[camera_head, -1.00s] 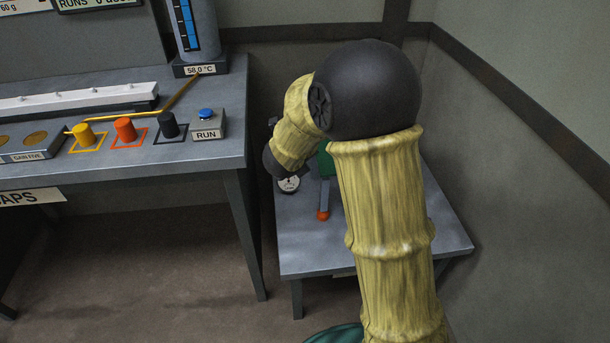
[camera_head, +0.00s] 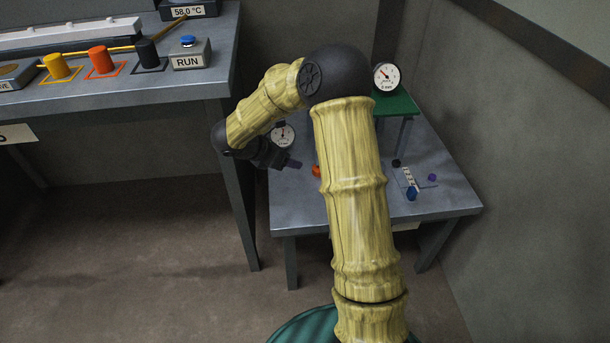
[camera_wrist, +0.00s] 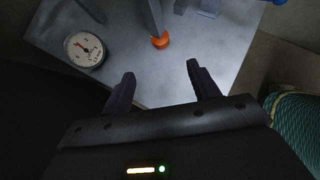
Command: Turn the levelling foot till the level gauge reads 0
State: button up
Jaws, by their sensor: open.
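The orange levelling foot (camera_head: 316,171) is at the bottom of a grey leg, partly hidden by my arm. It shows more clearly in the wrist view (camera_wrist: 160,41). A round white dial gauge (camera_head: 386,77) stands on a green plate (camera_head: 398,103) carried on grey legs. A second white dial (camera_head: 283,135) is low on the grey table, left of the foot, and also shows in the wrist view (camera_wrist: 84,50). The dial lettering is too small to read surely. My gripper (camera_wrist: 160,75) is open and empty, with the foot beyond its fingertips, apart from them.
The low grey table (camera_head: 300,222) also carries a blue knob (camera_head: 411,193), a purple knob (camera_head: 432,177) and a small labelled plate. The taller bench (camera_head: 130,88) with coloured knobs and a RUN button stands left. A wall closes the right.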

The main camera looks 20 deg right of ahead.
jog(key=shift+d, duration=0.1)
jog(key=b+x, duration=0.5)
jog(key=x, duration=1.2)
jog(key=shift+w+f, duration=0.1)
jog(key=shift+w, duration=0.05)
jog(key=shift+d, duration=0.1)
jog(key=c, duration=1)
jog(key=shift+o, duration=0.2)
jog(key=shift+n, duration=0.3)
